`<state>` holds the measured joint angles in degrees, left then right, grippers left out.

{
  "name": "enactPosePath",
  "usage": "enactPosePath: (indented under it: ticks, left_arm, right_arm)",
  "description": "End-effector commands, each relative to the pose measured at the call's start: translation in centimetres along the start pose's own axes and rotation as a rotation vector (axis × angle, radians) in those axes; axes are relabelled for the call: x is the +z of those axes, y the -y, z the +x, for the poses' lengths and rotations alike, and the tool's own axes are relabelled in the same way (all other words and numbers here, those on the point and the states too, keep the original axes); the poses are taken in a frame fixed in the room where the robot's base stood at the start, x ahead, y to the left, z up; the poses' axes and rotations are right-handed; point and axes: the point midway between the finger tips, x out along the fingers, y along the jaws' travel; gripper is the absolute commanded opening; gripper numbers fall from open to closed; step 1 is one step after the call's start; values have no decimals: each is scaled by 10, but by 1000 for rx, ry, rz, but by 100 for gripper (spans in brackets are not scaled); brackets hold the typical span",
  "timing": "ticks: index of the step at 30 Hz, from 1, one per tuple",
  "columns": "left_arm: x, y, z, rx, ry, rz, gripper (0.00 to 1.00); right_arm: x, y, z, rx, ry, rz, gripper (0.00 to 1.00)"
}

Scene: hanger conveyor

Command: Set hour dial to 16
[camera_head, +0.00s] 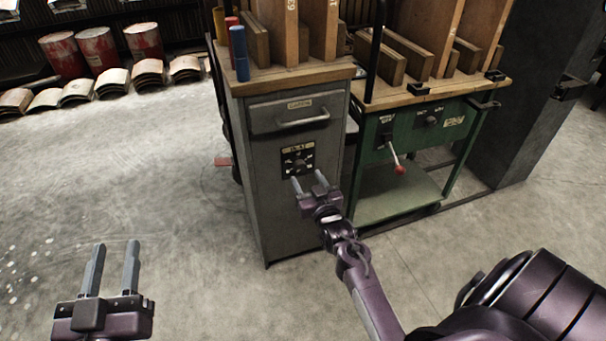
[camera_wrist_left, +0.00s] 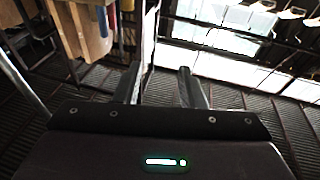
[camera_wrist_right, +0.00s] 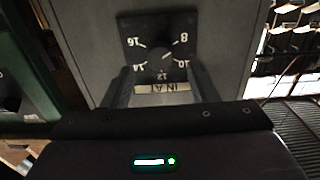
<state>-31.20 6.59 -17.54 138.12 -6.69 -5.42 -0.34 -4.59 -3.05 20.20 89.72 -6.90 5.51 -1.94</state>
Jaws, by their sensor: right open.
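The hour dial (camera_head: 298,160) is a black square plate with a round knob, on the front of the grey cabinet. The right wrist view shows the dial (camera_wrist_right: 160,52) upside down, with 8, 10, 12, 14 and 16 around the knob. A short white mark on the knob seems to slant toward the 8, but it is small. My right gripper (camera_head: 308,177) is open just in front of and below the dial; its fingers (camera_wrist_right: 160,78) are apart with nothing between them. My left gripper (camera_head: 117,247) is open and empty, low at the left, away from the cabinet.
The grey cabinet (camera_head: 285,215) has a drawer handle (camera_head: 303,120) above the dial. A green bench (camera_head: 440,130) with a red-knobbed lever (camera_head: 399,168) stands to the right. Red drums (camera_head: 97,47) stand at the back left. The floor (camera_head: 150,170) at left is clear.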

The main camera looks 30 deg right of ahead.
Motion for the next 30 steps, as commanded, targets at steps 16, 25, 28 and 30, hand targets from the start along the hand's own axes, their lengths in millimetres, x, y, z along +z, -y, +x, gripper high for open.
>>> enactPosePath:
  ticks: [16,25,28,30]
  left_arm:
    - [-90,2,-8,3,-429,19,36]
    - [-95,2,-9,3,-452,20,36]
    - [-95,2,-9,3,-451,20,36]
    - [-94,2,-9,3,-451,20,36]
  right_arm:
    - [0,0,40,0,1,0,54]
    - [0,0,42,0,1,0,54]
    - [0,0,42,0,1,0,48]
    - [0,0,42,0,1,0,39]
